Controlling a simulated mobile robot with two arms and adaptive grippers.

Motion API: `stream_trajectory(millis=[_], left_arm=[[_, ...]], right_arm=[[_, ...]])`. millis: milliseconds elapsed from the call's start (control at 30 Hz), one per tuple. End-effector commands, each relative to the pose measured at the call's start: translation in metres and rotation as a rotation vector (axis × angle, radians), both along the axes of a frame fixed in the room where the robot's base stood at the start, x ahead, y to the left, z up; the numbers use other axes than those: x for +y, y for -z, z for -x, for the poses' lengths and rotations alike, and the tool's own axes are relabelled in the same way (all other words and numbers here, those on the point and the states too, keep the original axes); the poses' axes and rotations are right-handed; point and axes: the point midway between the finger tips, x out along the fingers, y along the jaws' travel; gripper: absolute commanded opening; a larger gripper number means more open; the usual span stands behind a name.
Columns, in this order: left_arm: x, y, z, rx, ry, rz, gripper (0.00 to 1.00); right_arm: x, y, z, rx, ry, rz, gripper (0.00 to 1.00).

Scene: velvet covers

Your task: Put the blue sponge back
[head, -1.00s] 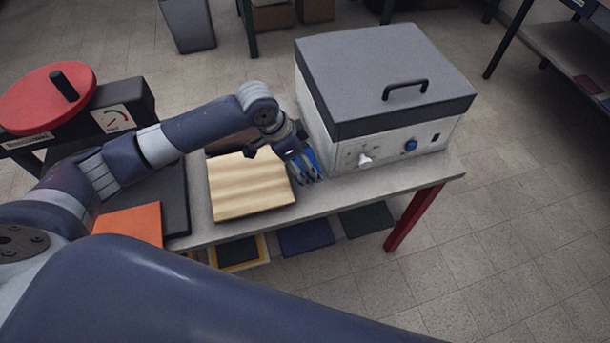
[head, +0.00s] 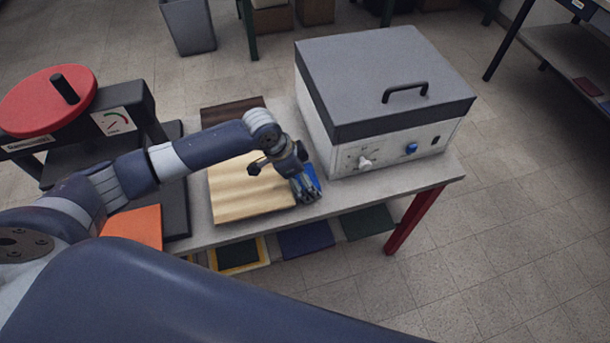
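The blue sponge (head: 315,180) is at the front of the grey table, between the wooden board and the white box. My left gripper (head: 307,197) reaches down over it from the left, with its fingers against or in front of the blue. The fingers hide part of the sponge. At this size I cannot tell whether they are closed on it or whether it is clear of the table. My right gripper is not in view.
The wooden board (head: 240,195) lies left of the sponge. The white box with a grey lid (head: 385,75) stands close on its right. A dark brown piece (head: 232,110) lies behind the board. An orange sheet (head: 135,225) and a red-wheeled device (head: 45,100) are at left.

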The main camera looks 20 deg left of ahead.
Motion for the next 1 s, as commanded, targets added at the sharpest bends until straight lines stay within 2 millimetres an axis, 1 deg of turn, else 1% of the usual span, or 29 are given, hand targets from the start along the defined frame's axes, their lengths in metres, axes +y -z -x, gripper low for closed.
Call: stream_trajectory(millis=[333, 467, 567, 800, 900, 1000], left_arm=[[0.0, -0.001, 0.0, 0.0, 0.0, 0.0, 0.94], [0.002, -0.009, 0.001, -0.001, 0.0, 0.0, 0.94], [0.008, -0.024, 0.004, -0.003, 0.0, 0.0, 0.94], [0.025, -0.072, 0.015, -0.003, 0.0, -0.001, 0.94], [0.03, -0.089, 0.02, -0.002, 0.0, 0.0, 0.94], [0.034, -0.102, 0.022, -0.001, 0.0, 0.0, 0.94]], right_arm=[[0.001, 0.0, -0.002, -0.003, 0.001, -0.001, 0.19], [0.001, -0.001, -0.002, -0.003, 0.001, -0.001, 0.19], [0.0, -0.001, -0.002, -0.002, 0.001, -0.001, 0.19], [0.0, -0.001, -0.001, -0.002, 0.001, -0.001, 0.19], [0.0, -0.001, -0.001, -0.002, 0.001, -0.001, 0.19], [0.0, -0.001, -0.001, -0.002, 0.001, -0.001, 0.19]])
